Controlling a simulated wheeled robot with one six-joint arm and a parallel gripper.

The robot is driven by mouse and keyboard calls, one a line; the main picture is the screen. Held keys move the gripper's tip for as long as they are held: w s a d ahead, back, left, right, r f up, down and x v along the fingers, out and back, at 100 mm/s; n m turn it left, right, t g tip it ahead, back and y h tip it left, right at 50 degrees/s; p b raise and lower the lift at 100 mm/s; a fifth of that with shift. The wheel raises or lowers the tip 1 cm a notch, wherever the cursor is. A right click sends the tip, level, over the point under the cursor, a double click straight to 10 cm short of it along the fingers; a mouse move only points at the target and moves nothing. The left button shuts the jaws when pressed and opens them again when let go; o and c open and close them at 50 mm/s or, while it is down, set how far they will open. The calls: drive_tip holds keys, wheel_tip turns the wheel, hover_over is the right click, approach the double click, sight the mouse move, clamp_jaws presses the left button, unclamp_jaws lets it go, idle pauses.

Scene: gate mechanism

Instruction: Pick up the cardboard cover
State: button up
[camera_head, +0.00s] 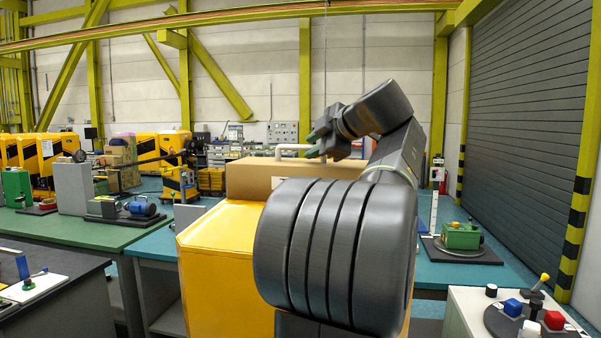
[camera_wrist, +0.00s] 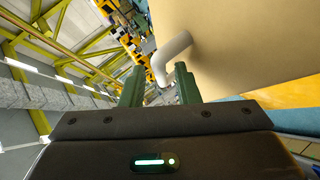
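The cardboard cover (camera_head: 262,178) is a brown box shape on top of a yellow cabinet (camera_head: 215,245). A pale tube handle (camera_head: 290,147) stands on its top. My gripper (camera_head: 318,145) is above the cover, by the right part of the handle. In the wrist view, the cover (camera_wrist: 250,45) fills the upper right and the bent handle (camera_wrist: 172,52) reaches down toward the gap between my green fingers (camera_wrist: 160,78). My gripper is open and empty. I cannot tell whether the handle lies between the fingertips or just beyond them. My arm hides the cover's right part.
A green-topped table (camera_head: 85,232) with devices stands at left. A dark table (camera_head: 75,300) is at the lower left. A white console (camera_head: 465,310) with coloured knobs is at the lower right. A green device (camera_head: 460,237) sits on a blue surface behind it.

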clamp_jaws()
drive_tip(key=shift+r, duration=0.2)
